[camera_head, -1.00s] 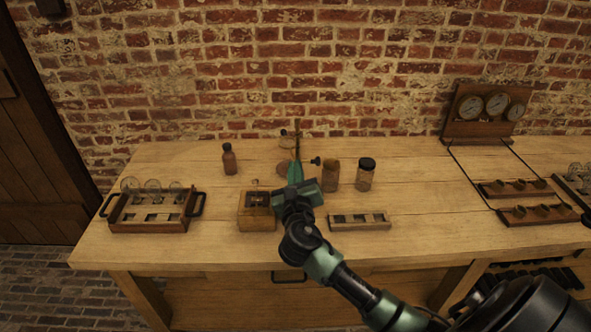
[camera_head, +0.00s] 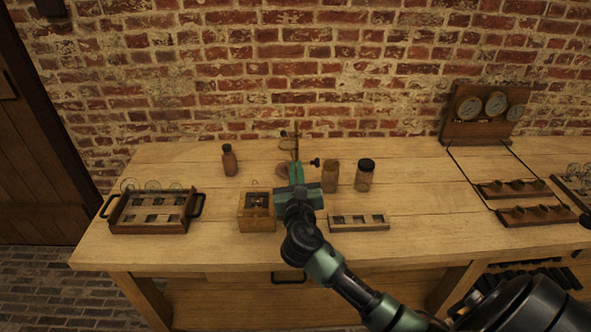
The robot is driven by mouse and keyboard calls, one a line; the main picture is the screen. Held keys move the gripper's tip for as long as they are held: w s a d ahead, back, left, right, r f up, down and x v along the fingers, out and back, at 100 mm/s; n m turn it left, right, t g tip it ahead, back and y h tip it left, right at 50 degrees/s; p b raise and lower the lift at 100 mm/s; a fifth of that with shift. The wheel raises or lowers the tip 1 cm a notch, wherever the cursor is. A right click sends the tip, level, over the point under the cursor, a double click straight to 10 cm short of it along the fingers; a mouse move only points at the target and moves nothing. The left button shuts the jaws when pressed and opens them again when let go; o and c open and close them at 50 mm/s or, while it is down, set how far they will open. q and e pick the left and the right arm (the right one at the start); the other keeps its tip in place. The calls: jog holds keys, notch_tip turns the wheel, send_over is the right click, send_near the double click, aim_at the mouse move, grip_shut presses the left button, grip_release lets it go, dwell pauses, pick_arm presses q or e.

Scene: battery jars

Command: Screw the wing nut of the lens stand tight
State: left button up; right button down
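The lens stand (camera_head: 296,146) stands at the back middle of the bench, a thin upright post with a brass-coloured arm near its top. Its dark wing nut (camera_head: 315,162) sticks out on the right side of the post. My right gripper (camera_head: 297,170) reaches in from the lower right, with its green fingers pointing at the stand. The fingers cover the stand's lower part, and I cannot tell if they touch it or how far apart they are. The wing nut shows just right of the fingertips. My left gripper is not in view.
A brown bottle (camera_head: 229,160), an open jar (camera_head: 331,175) and a dark-lidded jar (camera_head: 365,175) stand nearby. A wooden box (camera_head: 243,222), a slotted block (camera_head: 374,228) and a handled tray (camera_head: 124,226) lie in front. A gauge board (camera_head: 478,128) stands at the back right.

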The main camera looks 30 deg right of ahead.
jog(key=m+b, duration=0.1)
jog(key=m, duration=0.4)
jog(key=d+f+m, duration=0.1)
jog(key=m, duration=0.3)
jog(key=s+m+b, duration=0.1)
jog(key=m, duration=0.4)
jog(key=shift+d+f+m+b, duration=0.25)
jog(key=shift+d+m+b, duration=0.05)
jog(key=shift+b, duration=0.05)
jog(key=m, duration=0.1)
jog(key=m+b, duration=0.1)
jog(key=m, duration=0.3)
jog(key=shift+d+f+b, duration=0.1)
jog(key=shift+f+b, duration=0.2)
jog(key=shift+b, duration=0.05)
jog(key=c, duration=1.6)
grip_release()
jog(key=shift+r, duration=0.1)
